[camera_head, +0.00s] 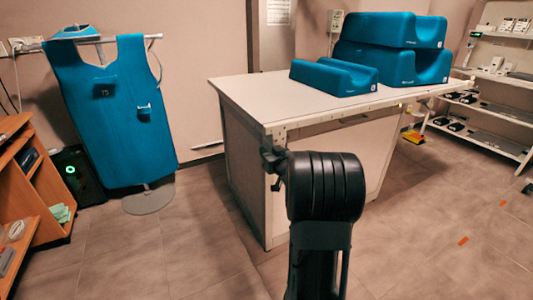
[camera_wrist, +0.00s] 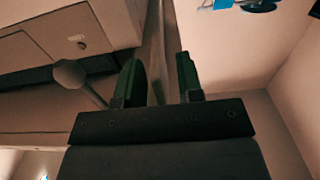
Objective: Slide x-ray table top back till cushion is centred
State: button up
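The x-ray table top (camera_head: 255,92) is a pale flat slab with a rail along its edge, on a box-like base (camera_head: 250,170). A low blue cushion (camera_head: 333,82) with a scooped top lies on it near the middle of its far side. My gripper (camera_head: 272,168) is at the near corner of the table, just below the top's edge, partly hidden behind my wrist. In the wrist view my two dark fingers (camera_wrist: 160,80) are apart, with a narrow edge strip (camera_wrist: 157,35) running between them. I cannot tell whether either finger touches it.
Larger blue cushions (camera_head: 390,45) are stacked behind the low one. A blue apron (camera_head: 120,110) hangs on a stand at left, beside a wooden shelf (camera_head: 20,190). White shelves (camera_head: 490,125) stand at right.

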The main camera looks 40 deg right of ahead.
jog(key=shift+w, duration=0.6)
grip_shut()
